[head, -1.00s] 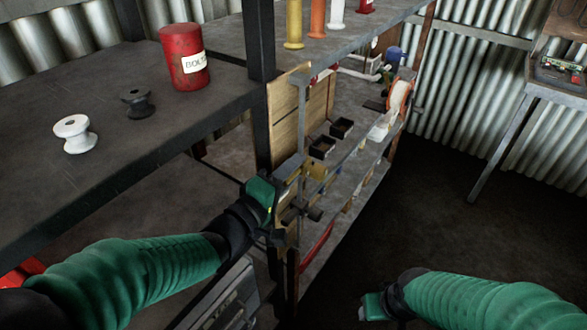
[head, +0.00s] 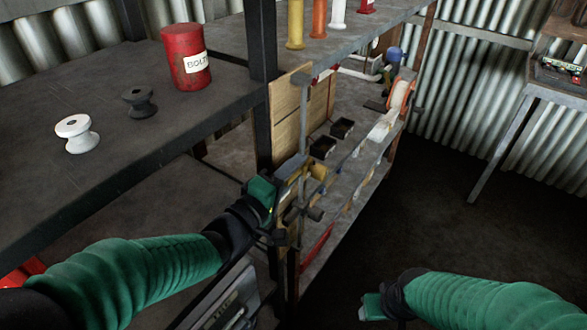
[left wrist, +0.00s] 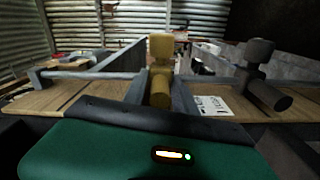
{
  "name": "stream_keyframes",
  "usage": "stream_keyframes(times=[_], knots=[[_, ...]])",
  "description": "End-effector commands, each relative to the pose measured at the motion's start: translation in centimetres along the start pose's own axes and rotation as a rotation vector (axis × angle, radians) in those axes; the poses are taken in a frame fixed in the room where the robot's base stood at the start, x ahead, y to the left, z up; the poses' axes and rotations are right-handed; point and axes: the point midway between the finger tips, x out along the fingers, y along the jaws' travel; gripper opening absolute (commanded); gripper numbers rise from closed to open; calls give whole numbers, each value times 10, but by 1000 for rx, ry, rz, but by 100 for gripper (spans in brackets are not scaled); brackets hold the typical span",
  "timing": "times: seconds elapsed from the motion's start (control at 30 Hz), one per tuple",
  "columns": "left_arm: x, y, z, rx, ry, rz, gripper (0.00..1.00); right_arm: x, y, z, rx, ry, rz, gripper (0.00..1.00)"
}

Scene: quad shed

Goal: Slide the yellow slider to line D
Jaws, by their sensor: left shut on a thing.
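The yellow slider (left wrist: 160,82) sits on a grey rod (left wrist: 85,75) mounted along a wooden board (left wrist: 50,98). In the head view the yellow slider (head: 318,171) is partly hidden by my left gripper (head: 300,172). My left gripper (left wrist: 160,95) is shut on the yellow slider, with a finger on each side of it. A dark grey slider (left wrist: 258,75) stands on the same rod to the right. Dark lines cross the board, but I cannot read their letters. My right gripper (head: 372,305) is low in the head view, its fingers hidden.
The board stands by a dark shelf post (head: 262,100). A shelf at left holds a red bolts can (head: 187,58), a white spool (head: 76,134) and a dark spool (head: 139,102). The floor at right is clear.

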Motion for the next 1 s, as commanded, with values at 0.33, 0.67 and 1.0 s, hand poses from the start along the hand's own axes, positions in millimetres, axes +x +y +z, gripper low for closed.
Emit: stream_keyframes(times=[0.33, 0.67, 1.0], knots=[[2, 67, -7, 8, -12, 12, 0, -62, 0, -15, 0, 0, 0, 52], [2, 129, -19, 9, -11, 15, 0, -123, 0, -29, 0, 0, 0, 52], [2, 125, -19, 9, -11, 13, 0, -120, 0, -28, 0, 0, 0, 52]])
